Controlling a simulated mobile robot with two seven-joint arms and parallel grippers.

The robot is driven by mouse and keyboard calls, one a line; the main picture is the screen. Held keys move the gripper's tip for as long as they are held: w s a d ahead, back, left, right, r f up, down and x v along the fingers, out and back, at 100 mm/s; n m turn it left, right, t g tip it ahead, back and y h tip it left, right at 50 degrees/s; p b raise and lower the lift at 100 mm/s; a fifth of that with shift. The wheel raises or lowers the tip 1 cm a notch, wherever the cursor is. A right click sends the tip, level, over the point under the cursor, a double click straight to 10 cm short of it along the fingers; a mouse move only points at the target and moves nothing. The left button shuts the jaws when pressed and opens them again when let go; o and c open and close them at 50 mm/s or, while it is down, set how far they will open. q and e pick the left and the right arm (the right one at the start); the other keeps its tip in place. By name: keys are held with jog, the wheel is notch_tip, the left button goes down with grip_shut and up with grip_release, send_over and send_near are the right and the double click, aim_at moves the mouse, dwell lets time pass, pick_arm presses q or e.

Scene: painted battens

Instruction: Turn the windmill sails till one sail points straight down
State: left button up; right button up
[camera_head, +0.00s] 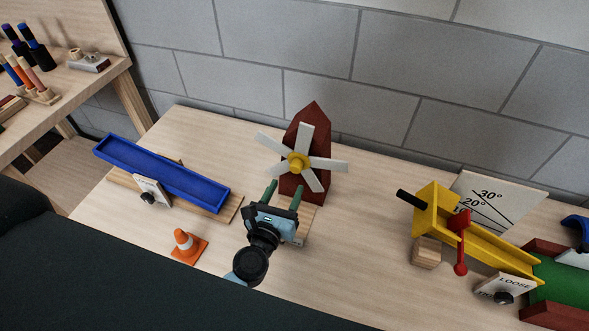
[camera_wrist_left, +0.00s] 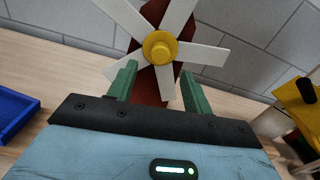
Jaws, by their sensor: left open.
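The windmill has a dark red pointed body (camera_head: 316,122) and several flat white sails (camera_head: 328,163) around a yellow hub (camera_head: 298,163). In the left wrist view the yellow hub (camera_wrist_left: 160,47) is ahead, with one sail (camera_wrist_left: 165,82) pointing roughly down the picture between my fingers. My left gripper (camera_head: 284,189) is open and empty, its green fingers just in front of the lower sails. Contact cannot be told. My right gripper is not in view.
A yellow ramp (camera_head: 480,245) with a red lever (camera_head: 460,240), a wooden block (camera_head: 427,252) and an angle board (camera_head: 490,200) stand to the right. A block wall is behind.

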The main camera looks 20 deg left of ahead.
aim_at(294, 171)
pick_arm(q)
jog(key=w, duration=0.6)
jog(key=shift+w+d, duration=0.1)
jog(key=shift+w, duration=0.3)
grip_shut()
